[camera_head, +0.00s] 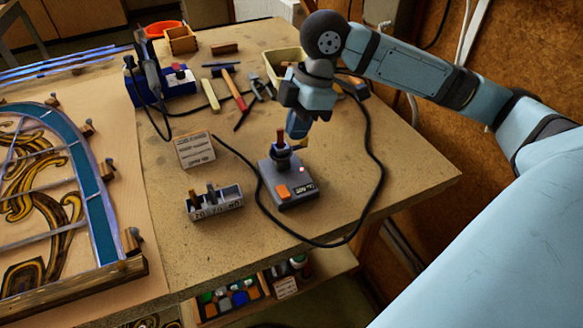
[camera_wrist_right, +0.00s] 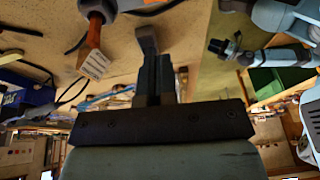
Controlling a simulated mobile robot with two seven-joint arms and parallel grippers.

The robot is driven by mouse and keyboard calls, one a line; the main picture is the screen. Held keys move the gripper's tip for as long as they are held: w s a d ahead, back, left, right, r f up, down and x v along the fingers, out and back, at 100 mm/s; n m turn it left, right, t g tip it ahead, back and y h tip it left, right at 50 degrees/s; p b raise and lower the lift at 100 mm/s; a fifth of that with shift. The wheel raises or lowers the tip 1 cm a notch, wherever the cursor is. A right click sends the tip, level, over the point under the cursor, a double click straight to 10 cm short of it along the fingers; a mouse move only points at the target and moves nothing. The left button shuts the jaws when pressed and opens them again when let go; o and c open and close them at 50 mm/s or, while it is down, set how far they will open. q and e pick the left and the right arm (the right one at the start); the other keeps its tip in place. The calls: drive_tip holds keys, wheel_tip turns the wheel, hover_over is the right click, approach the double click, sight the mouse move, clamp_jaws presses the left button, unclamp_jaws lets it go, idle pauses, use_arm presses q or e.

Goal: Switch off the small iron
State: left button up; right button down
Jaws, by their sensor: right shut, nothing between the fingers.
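The small iron's station (camera_head: 303,191) is a dark grey box on the table in the head view, with an orange switch (camera_head: 282,191) on its front left and a small reddish light (camera_head: 302,169) glowing. A dark holder with a reddish-brown handle (camera_head: 281,138) stands upright on its back. My right gripper (camera_head: 298,131) points down just behind and above the station, apart from the switch. Its fingers are together and empty; the wrist view also shows them shut (camera_wrist_right: 147,42). What looks like my left gripper (camera_wrist_right: 222,47) shows small in the wrist view; its jaws are unclear.
A black cord (camera_head: 372,200) loops around the station. A blue station (camera_head: 178,84), hammer (camera_head: 236,92) and cream bin (camera_head: 285,58) lie farther back. The leaded panel (camera_head: 95,205) fills the left.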

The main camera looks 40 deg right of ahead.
drive_tip(key=b, duration=0.2)
approach(282, 195)
drive_tip(key=x, duration=0.5)
drive_tip(key=shift+w+a, duration=0.1)
drive_tip(key=shift+a, duration=0.15)
drive_tip(key=shift+f, duration=0.7)
use_arm(q)
drive_tip(key=shift+a+f, duration=0.25)
drive_tip(key=shift+f, duration=0.3)
use_arm(e)
drive_tip(key=shift+f, duration=0.15)
use_arm(q)
drive_tip(key=shift+f, duration=0.1)
